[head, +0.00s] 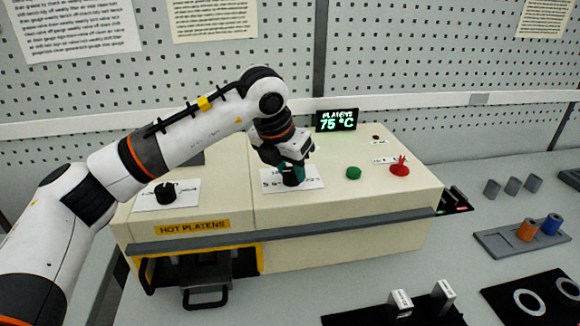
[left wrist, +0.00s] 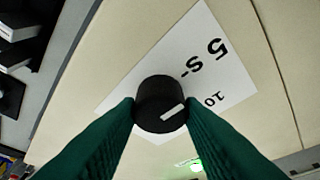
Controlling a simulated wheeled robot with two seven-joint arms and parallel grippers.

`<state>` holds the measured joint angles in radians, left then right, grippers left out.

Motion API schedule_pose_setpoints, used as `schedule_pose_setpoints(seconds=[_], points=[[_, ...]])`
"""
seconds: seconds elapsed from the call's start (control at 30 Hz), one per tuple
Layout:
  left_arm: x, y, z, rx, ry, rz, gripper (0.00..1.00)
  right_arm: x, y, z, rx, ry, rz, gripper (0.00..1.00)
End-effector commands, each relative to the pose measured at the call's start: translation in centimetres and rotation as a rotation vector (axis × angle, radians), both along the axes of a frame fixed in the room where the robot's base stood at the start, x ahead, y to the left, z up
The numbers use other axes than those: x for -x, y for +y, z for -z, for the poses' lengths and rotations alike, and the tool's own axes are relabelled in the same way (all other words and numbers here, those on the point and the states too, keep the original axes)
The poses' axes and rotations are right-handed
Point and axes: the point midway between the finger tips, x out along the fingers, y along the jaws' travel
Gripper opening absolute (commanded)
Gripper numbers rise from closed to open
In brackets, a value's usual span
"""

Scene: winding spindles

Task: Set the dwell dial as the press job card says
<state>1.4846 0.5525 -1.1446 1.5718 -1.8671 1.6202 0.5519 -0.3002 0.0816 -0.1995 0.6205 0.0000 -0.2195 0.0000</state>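The dwell dial is a black round knob (left wrist: 158,103) with a white pointer mark, on a white label plate (left wrist: 222,72) where "5 s" and "10" can be read. The pointer mark lies on the side toward the "10". In the head view the dial (head: 292,178) is partly hidden by my left gripper (head: 291,172). The gripper's green fingers (left wrist: 160,115) press on both sides of the knob from above. Paper sheets hang on the wall (head: 75,25), (head: 212,18), (head: 545,18); their text is too small to read. My right gripper is not in view.
A tray (head: 495,243) with orange and blue spools stands right.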

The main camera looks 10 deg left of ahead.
Motion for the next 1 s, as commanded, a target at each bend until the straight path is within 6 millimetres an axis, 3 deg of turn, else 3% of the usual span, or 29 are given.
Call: schedule_pose_setpoints(seconds=[0.03,0.13,0.57,1.0], points=[[0.00,0.00,-0.02,0.000,0.000,0.000,0.26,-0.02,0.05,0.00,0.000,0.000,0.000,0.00],[0.00,0.00,-0.03,0.000,0.000,0.000,0.11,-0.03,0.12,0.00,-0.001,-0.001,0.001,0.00],[-0.06,0.11,0.03,0.002,0.000,0.098,0.11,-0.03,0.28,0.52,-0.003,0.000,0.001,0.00],[-0.26,0.32,-0.16,0.003,-0.001,0.475,0.11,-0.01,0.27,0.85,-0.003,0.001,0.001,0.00]])
